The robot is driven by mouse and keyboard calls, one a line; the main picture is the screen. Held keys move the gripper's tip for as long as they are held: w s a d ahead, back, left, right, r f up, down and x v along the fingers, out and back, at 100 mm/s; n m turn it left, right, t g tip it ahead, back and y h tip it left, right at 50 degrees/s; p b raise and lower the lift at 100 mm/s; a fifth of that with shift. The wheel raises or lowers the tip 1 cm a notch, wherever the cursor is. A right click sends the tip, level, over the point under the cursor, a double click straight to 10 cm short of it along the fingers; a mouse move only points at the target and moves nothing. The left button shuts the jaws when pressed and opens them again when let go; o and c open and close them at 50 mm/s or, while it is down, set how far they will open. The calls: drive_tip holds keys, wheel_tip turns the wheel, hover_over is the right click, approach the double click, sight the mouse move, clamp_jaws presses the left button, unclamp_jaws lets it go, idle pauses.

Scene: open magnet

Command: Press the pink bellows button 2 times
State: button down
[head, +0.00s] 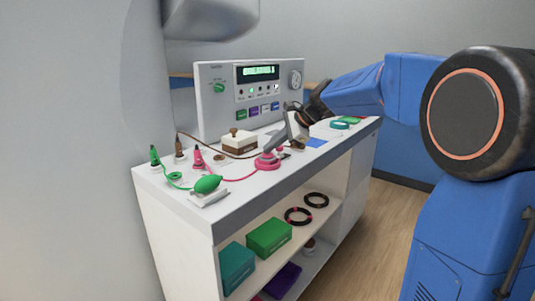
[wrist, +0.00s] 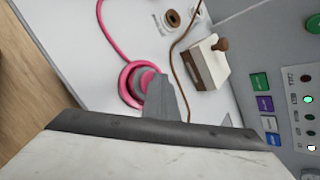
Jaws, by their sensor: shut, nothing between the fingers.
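The pink bellows button (head: 267,163) stands on the white counter top, with a pink cord running left from it. In the wrist view its round pink base (wrist: 130,88) shows, with part of its top hidden by my fingers. My gripper (head: 271,150) is shut and empty, with its grey fingers pointing down at the button. Its tip (wrist: 157,82) overlaps the button's top in the wrist view. I cannot tell whether the tip touches the button or hovers just above it.
A white box with a brown knob (head: 240,143) stands behind left of the button. A green bulb (head: 207,184) lies at the counter's front left. A control panel (head: 250,95) with a green display stands at the back. A blue pad (head: 317,143) lies to the right.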

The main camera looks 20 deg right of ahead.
sight(271, 155)
drive_tip(key=shift+r, duration=1)
drive_tip(key=shift+r, duration=0.1)
wheel_tip(271, 155, up, 5)
drive_tip(key=shift+f, duration=0.1)
idle(0.5)
idle(2.2)
